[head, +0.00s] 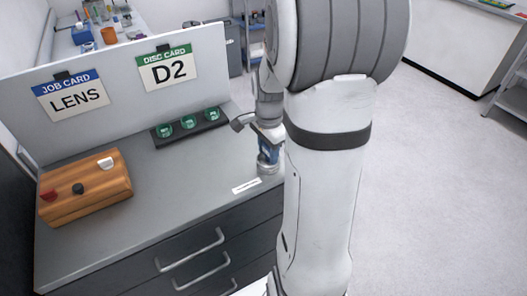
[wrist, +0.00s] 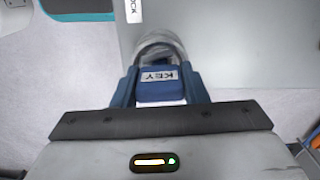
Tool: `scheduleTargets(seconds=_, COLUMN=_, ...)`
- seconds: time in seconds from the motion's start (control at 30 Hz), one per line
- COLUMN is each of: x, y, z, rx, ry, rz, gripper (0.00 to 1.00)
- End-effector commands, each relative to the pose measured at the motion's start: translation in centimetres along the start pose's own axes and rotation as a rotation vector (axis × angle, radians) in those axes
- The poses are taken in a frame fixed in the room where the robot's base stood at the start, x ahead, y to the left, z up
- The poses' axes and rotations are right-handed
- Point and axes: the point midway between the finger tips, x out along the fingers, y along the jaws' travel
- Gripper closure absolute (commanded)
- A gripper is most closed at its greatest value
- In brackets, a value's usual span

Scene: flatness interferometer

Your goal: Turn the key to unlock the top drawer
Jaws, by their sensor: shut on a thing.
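The blue key (wrist: 160,85), with a white KEY label, sits between my gripper's two blue fingers (wrist: 160,97) in the wrist view. My gripper (head: 268,138) is shut on it. A round grey metal lock (wrist: 160,46) shows just beyond the key; in the head view the lock (head: 268,168) stands on the cabinet top near its right front corner. The key appears to be in the lock, but its tip is hidden. The drawer fronts (head: 190,250) below have bar handles and look closed; my arm hides their right part.
A white label strip (head: 246,186) lies beside the lock. A wooden block (head: 85,205) with several knobs is at left. A dark rack (head: 190,128) with green discs stands before a panel (head: 115,100) bearing JOB CARD LENS and DISC CARD D2. Floor at right is clear.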

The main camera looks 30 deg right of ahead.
Motion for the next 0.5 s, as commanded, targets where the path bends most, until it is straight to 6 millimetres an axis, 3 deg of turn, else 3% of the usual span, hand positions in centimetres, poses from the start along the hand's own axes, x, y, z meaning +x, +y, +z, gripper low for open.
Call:
scheduleTargets(seconds=0.2, x=0.00, y=-0.02, z=-0.01, rx=0.191, ry=0.000, rz=0.000, gripper=0.87)
scheduleTargets(seconds=0.23, x=-0.01, y=-0.01, z=-0.01, rx=0.196, ry=0.000, rz=0.000, gripper=0.59)
scheduleTargets(seconds=0.5, x=-0.01, y=-0.01, z=-0.01, rx=0.190, ry=0.000, rz=0.000, gripper=0.37)
